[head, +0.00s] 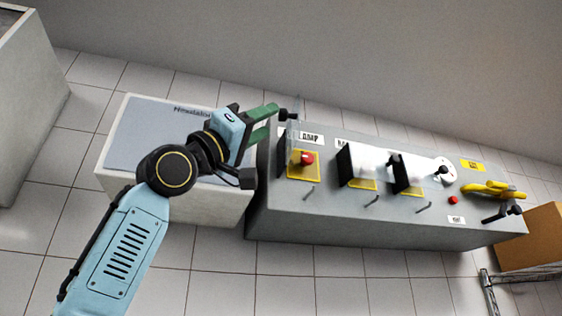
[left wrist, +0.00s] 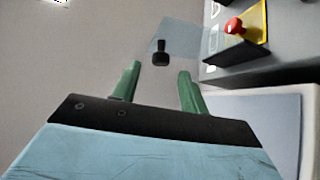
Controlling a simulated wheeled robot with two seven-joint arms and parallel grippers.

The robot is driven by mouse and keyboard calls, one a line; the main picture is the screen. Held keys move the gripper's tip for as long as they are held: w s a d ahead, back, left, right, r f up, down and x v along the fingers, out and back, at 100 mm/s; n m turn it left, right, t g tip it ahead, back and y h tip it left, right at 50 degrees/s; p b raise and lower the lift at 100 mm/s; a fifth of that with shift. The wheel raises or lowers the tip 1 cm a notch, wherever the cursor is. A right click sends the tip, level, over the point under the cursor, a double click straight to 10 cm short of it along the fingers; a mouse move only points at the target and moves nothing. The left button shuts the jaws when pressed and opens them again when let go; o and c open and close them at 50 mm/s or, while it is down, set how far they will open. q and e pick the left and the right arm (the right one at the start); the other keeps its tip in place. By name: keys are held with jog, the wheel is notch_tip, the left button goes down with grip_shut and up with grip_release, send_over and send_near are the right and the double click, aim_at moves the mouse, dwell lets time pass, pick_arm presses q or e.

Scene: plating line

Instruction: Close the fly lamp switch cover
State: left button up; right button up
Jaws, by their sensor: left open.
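The grey control box (head: 330,225) has a red button (head: 307,158) on a yellow plate at its left end, below a white label (head: 311,138) whose print is hard to read. The red button (left wrist: 234,26) also shows at the upper right of the left wrist view. A clear cover (left wrist: 185,40) with a black knob (left wrist: 161,53) stands open beside it, leaving the button exposed. My left gripper (head: 270,120) has green fingers spread apart and empty, close to the cover's knob (head: 284,114). In the left wrist view the knob appears ahead, between the fingertips (left wrist: 160,72).
Two more switch stations with pale covers (head: 372,163) are further right on the box, then a small red button (head: 453,200) and a yellow handle (head: 492,190). A white unit with a grey top (head: 135,140) adjoins at left. A cardboard box (head: 535,240) is at far right.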

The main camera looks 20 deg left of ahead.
aim_at(279, 116)
pick_arm(q)
jog(key=p+x, duration=0.2)
jog(key=x, duration=0.3)
jog(key=shift+w+d+r+p, duration=0.15)
jog(key=shift+w+r+p, duration=0.05)
jog(key=shift+p, duration=0.1)
grip_shut()
